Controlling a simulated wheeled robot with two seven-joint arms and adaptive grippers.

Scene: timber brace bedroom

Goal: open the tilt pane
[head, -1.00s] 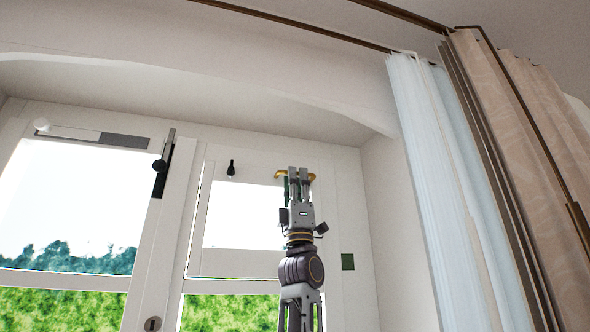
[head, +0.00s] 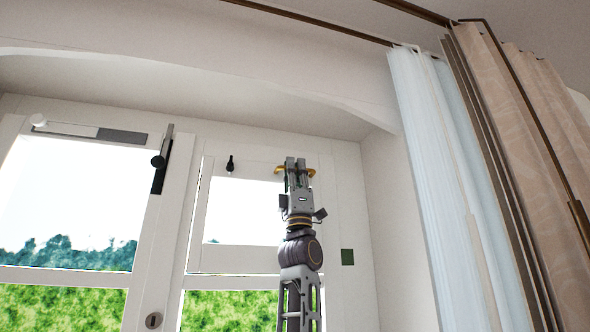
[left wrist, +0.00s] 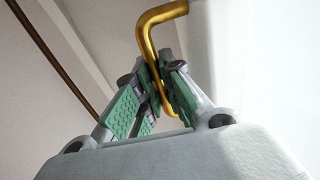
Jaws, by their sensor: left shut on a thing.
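The tilt pane (head: 229,259) is the small framed upper pane in the right half of the window in the head view. A brass handle (head: 311,173) sits at its upper right; it also shows in the left wrist view (left wrist: 163,14) as a bent golden bar. My left gripper (head: 296,165) is at the handle, and in the left wrist view its green-padded fingers (left wrist: 158,80) are closed around the bar. The gripper hides the middle of the handle in the head view. I cannot tell whether the pane is tilted. My right gripper is in neither view.
A small black knob (head: 230,164) is on the frame left of the handle. A larger window sash (head: 65,277) with a dark lever (head: 160,170) is at the left. A white curtain (head: 430,170) and a beige curtain (head: 520,130) hang at the right.

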